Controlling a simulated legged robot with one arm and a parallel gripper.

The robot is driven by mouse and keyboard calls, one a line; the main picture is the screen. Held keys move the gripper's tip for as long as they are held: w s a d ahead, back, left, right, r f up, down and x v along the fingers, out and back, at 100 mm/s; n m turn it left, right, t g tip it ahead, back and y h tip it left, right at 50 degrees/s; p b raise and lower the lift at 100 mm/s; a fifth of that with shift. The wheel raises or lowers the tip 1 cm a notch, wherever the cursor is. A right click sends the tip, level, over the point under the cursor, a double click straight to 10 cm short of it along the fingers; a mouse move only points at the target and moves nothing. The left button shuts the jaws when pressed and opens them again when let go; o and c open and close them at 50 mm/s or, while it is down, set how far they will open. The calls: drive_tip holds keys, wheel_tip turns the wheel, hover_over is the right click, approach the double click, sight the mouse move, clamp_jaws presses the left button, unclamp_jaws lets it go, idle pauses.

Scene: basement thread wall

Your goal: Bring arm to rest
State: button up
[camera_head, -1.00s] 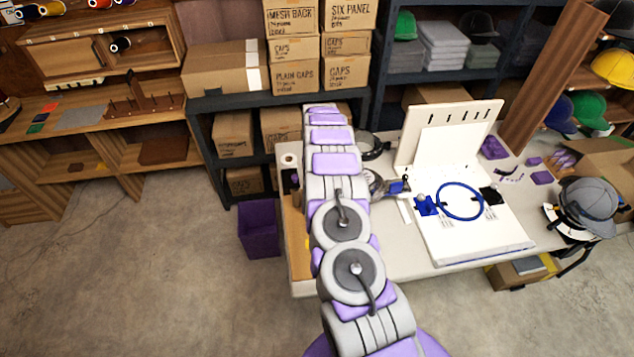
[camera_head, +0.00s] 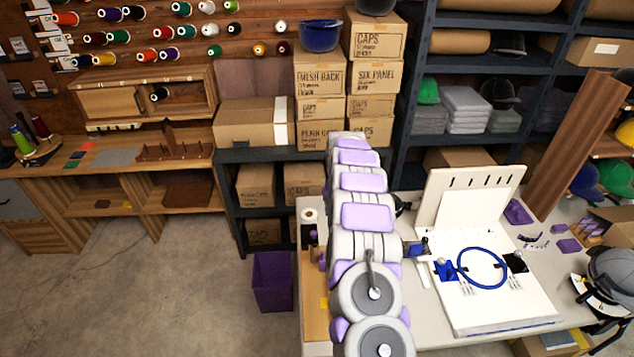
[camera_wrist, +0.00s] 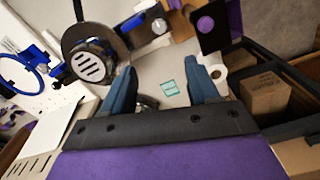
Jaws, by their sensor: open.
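My arm, grey with purple pads, reaches forward from the bottom of the head view over the left part of the work table (camera_head: 455,338). Its far end hides my gripper in that view. In the wrist view my gripper (camera_wrist: 160,85) shows two dark blue fingers spread apart with nothing between them. Beyond the fingers lie the pale table top and a small teal label (camera_wrist: 170,88). A round dark device with a slotted metal disc (camera_wrist: 90,66) appears to the left of the fingers, and a white roll (camera_wrist: 213,64) to the right.
A blue hoop (camera_head: 482,268) lies on a white board on the table, with an upright white panel (camera_head: 440,205) behind. A purple bin (camera_head: 272,280) stands on the floor left of the table. Shelves with cardboard boxes (camera_head: 320,84) rise behind. Floor at left is clear.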

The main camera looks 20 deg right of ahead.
drive_tip(key=s+a+r+n+y+b, duration=0.15)
drive_tip(key=s+a+r+n, duration=0.25)
drive_tip(key=s+a+r, duration=1.3)
drive_tip(key=s+a+r+n+g, duration=0.1)
drive_tip(key=s, duration=1.6)
drive_tip(key=s+a+r+n+h+b, duration=0.1)
drive_tip(key=s, duration=1.5)
drive_tip(key=shift+s+a+g+b, duration=0.25)
drive_tip(key=shift+s+g+b, duration=0.05)
drive_tip(key=shift+s+g, duration=0.1)
drive_tip(key=shift+w+h, duration=0.1)
drive_tip(key=shift+h, duration=0.15)
